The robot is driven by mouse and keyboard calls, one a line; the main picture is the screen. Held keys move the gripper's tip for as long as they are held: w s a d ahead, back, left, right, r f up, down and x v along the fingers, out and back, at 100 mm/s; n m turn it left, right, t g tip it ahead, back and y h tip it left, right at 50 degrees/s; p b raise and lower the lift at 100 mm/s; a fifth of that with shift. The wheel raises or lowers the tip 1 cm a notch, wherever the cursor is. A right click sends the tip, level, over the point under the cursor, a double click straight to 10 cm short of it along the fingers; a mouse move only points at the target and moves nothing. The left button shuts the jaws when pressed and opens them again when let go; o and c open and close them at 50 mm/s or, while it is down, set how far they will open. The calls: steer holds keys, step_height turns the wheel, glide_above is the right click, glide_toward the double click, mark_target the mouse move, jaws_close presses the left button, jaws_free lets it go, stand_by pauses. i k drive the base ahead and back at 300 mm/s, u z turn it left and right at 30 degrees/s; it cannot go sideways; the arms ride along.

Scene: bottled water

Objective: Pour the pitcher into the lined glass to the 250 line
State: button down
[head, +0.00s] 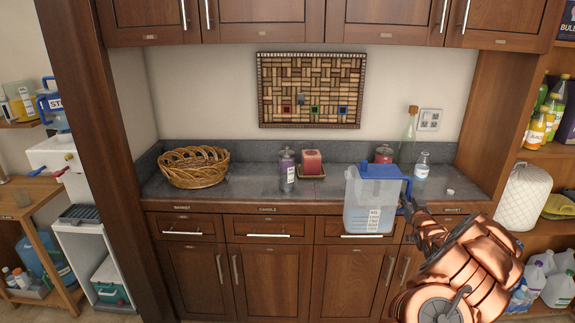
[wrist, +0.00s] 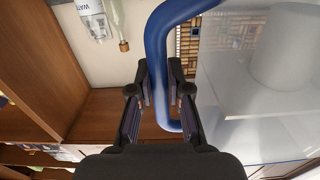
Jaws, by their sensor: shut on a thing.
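The pitcher (head: 358,212) is clear with a blue lid and blue handle, and it holds water in its lower part. It looks upright, in front of the counter's right half and overlapping the drawers in the head view. My gripper (head: 408,204) is shut on its handle at the right side. In the wrist view, the fingers (wrist: 160,82) are on either side of the blue handle (wrist: 156,45), with the clear pitcher wall (wrist: 245,105) to the right. I cannot make out a lined glass in either view; the pitcher hides part of the counter.
The counter between basket and purple jar is clear.

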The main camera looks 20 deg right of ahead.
mark_target(287, 177)
steer(key=i, duration=1)
